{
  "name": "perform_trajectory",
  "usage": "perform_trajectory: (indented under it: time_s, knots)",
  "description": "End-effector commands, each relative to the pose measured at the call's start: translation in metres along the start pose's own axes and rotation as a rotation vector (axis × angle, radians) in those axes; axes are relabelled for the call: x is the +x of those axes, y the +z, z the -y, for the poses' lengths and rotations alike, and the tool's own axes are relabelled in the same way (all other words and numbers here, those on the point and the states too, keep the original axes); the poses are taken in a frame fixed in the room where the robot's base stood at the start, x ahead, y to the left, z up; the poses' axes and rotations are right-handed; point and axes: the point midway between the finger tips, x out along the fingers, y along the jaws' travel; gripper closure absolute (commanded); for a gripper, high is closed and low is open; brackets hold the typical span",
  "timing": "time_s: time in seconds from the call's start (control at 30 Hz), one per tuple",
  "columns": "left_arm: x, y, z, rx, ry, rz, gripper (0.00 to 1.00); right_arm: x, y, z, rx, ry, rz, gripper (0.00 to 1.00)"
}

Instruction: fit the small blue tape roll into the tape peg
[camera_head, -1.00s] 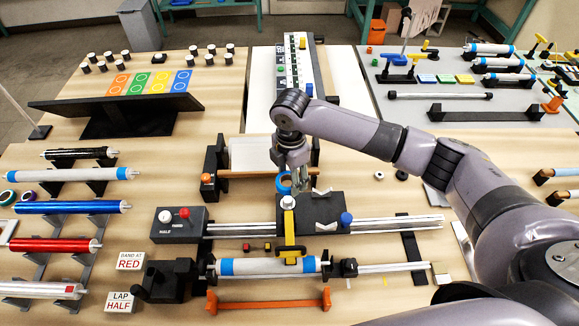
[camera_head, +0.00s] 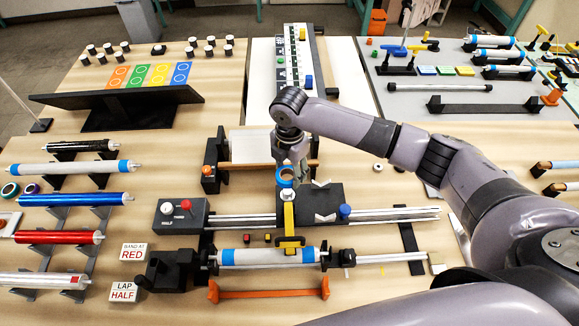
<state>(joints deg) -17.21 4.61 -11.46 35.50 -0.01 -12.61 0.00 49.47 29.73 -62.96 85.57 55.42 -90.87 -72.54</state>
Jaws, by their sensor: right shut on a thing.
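The small blue tape roll (camera_head: 285,177) is a blue ring held at the fingertips of my right gripper (camera_head: 291,170). The gripper is shut on it and points down over the black carriage (camera_head: 325,194) at the middle of the table. The ring shows just above and behind the top of a yellow upright arm (camera_head: 288,213) on the carriage. I cannot make out the tape peg clearly; the gripper and roll cover part of that spot. I cannot tell whether the roll touches anything below. My left gripper is not in view.
A white tube with blue bands (camera_head: 268,257) lies in front of the carriage rails (camera_head: 395,214). A black control box (camera_head: 181,215) stands left of them. Other tape rings (camera_head: 31,189) and coloured tubes (camera_head: 75,199) lie at the left. An orange bracket (camera_head: 268,293) is in front.

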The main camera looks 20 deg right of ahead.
Motion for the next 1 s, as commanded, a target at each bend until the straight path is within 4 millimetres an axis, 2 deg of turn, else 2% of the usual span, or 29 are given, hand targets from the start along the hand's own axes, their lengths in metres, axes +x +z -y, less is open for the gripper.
perform_trajectory:
  time_s: [0.1,0.43,1.0]
  knots:
    - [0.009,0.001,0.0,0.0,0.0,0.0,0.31,0.015,0.0,0.0,0.001,-0.002,0.0,0.76]
    - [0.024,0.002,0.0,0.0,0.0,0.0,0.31,0.045,0.0,0.0,0.002,-0.001,0.001,0.76]
    - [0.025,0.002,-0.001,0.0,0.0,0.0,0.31,0.049,0.0,0.0,0.001,0.0,0.001,0.76]
